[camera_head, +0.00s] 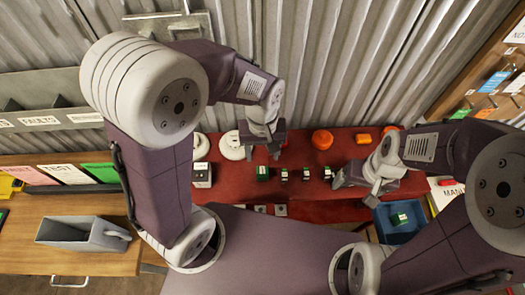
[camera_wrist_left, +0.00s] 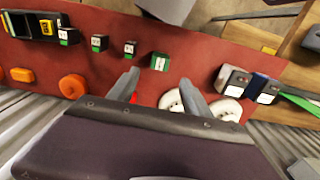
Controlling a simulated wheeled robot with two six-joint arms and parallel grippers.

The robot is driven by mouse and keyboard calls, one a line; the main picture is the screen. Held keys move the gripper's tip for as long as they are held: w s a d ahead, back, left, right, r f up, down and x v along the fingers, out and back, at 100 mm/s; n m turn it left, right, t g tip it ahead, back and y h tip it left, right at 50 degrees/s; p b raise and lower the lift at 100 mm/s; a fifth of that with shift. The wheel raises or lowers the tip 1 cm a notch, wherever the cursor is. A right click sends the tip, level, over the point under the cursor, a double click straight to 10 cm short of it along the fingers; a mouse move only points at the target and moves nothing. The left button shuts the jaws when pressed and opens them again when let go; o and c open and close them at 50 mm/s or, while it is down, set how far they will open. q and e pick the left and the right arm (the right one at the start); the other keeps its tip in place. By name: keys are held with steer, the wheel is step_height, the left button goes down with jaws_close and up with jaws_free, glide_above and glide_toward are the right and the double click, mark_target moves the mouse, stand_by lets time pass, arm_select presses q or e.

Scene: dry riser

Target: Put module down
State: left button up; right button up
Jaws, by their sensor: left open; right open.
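A green-and-white module (camera_head: 262,173) stands on the red mat (camera_head: 225,183), just in front of my left gripper (camera_head: 263,146). In the left wrist view the same module (camera_wrist_left: 160,61) sits beyond the two spread fingertips (camera_wrist_left: 159,82), with nothing between them. Several smaller dark modules with green and white faces, one of them (camera_head: 306,174), stand in a row to its right. Another green module (camera_head: 400,219) lies in the blue bin (camera_head: 393,236) at the right. My right gripper (camera_head: 371,190) hangs open above the mat's right end, near that bin; no held object shows.
White round detectors (camera_head: 232,147) and orange round pieces (camera_head: 322,139) lie at the mat's back. A white-topped box (camera_head: 202,174) stands at its left. A grey scoop-like tray (camera_head: 82,232) sits on the wooden bench (camera_head: 60,262). A corrugated wall (camera_head: 330,60) closes the back.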

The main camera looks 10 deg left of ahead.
arm_select(q)
steer(key=s+a+f+m+t, duration=0.1)
steer(key=s+a+f+m, duration=0.25)
steer(key=a, duration=0.55)
steer(key=shift+n, duration=0.25)
step_height(320, 180, down, 5)
steer(key=b, duration=0.6)
steer(key=shift+w+r+p, duration=0.1)
steer(key=shift+r+p, duration=0.25)
